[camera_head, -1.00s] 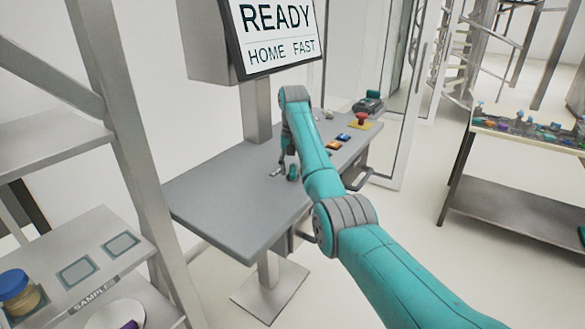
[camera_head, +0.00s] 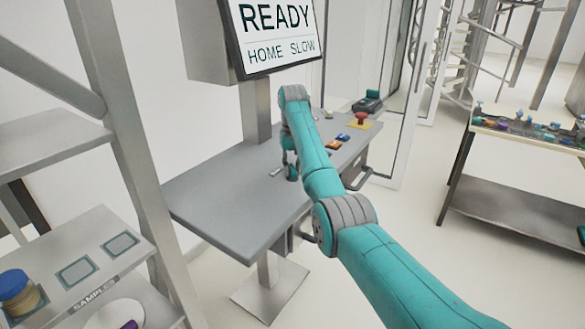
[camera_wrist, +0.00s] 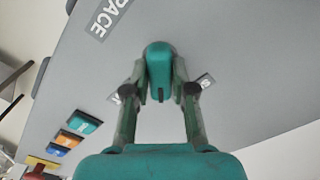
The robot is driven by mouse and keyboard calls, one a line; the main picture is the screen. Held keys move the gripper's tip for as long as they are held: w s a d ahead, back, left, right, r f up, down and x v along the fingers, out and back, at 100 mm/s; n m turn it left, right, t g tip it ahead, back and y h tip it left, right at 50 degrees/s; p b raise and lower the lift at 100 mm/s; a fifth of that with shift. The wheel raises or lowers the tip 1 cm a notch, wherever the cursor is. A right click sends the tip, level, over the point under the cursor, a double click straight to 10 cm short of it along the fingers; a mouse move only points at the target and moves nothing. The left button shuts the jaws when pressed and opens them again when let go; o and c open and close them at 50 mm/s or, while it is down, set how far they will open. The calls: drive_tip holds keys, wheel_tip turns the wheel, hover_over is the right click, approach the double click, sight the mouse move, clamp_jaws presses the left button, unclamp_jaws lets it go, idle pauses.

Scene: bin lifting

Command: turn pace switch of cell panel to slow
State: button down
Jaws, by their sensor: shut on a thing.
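The cell panel (camera_head: 235,205) is a grey slanted desk top under a screen (camera_head: 275,35) that reads READY, HOME SLOW. The pace switch (camera_wrist: 158,62) is a rounded teal knob in the wrist view, by the PACE label (camera_wrist: 108,17). Small labels stand to its left and right, partly hidden by my fingers; the right one shows an S. My gripper (camera_wrist: 161,78) is shut on the knob, one finger on each side. In the head view, my gripper (camera_head: 289,172) is small and low at the panel, and the knob is hard to make out.
Coloured buttons (camera_wrist: 68,138) lie to the left in the wrist view. A red emergency button (camera_head: 361,118) on a yellow base sits at the panel's far end. A shelf rack (camera_head: 120,180) stands at left, a bench (camera_head: 510,205) at right.

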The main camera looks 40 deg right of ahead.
drive_tip(key=n, duration=0.4)
drive_tip(key=shift+n, duration=2.2)
drive_tip(key=c, duration=1)
unclamp_jaws()
drive_tip(key=shift+o, duration=0.2)
